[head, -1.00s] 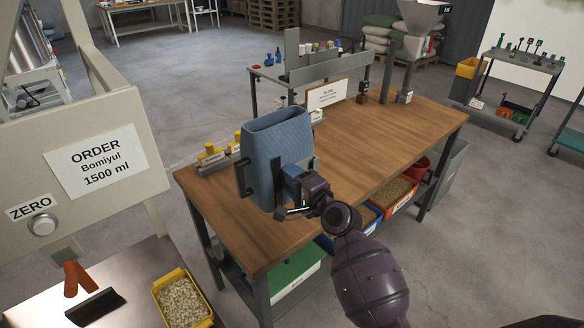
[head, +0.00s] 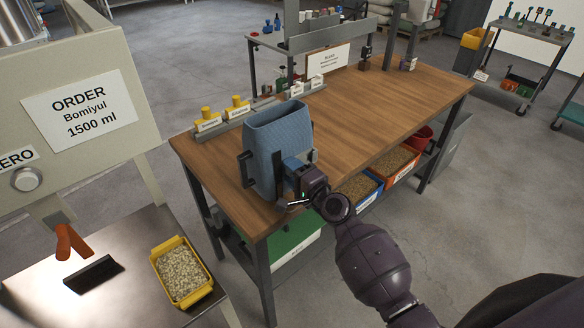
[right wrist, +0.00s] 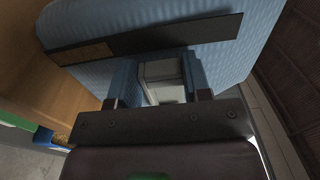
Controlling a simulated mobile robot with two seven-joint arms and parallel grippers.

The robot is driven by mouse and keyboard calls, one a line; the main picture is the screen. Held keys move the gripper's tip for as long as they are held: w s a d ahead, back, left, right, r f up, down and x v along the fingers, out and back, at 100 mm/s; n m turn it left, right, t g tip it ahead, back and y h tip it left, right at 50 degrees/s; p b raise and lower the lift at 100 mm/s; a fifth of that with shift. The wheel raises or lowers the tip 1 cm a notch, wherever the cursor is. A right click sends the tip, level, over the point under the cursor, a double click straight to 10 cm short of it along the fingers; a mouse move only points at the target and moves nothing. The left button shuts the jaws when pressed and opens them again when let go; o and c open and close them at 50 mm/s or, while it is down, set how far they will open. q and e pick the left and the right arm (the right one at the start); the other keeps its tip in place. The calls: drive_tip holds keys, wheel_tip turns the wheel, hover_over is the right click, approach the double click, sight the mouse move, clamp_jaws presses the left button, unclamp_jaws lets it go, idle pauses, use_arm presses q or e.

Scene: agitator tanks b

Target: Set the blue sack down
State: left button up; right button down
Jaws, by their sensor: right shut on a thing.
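The blue sack (head: 277,140) is upright with its wide mouth open at the top. It is at the near left end of the wooden table (head: 380,125). My right gripper (head: 296,178) is shut on the near side of the sack, by a dark strap. In the right wrist view the sack (right wrist: 215,22) fills the upper part, with the dark strap (right wrist: 150,38) across it, and the fingers (right wrist: 165,85) are at its side. Whether the sack's base touches the tabletop I cannot tell. My left gripper is not in view.
Yellow-topped labelled blocks (head: 222,117) stand on a rail behind the sack. Bins (head: 396,168) are under the table. The tabletop right of the sack is clear.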

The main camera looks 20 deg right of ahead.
drive_tip(key=shift+r, duration=0.15)
drive_tip(key=c, duration=1)
unclamp_jaws()
drive_tip(key=shift+f, duration=0.2)
drive_tip(key=o, duration=0.4)
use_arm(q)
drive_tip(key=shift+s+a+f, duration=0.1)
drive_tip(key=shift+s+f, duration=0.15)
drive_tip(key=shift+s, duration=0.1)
use_arm(e)
drive_tip(key=shift+o, duration=0.2)
use_arm(q)
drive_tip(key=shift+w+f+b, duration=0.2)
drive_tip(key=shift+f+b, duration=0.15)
drive_tip(key=shift+b, duration=0.1)
use_arm(e)
drive_tip(key=v, duration=1.2)
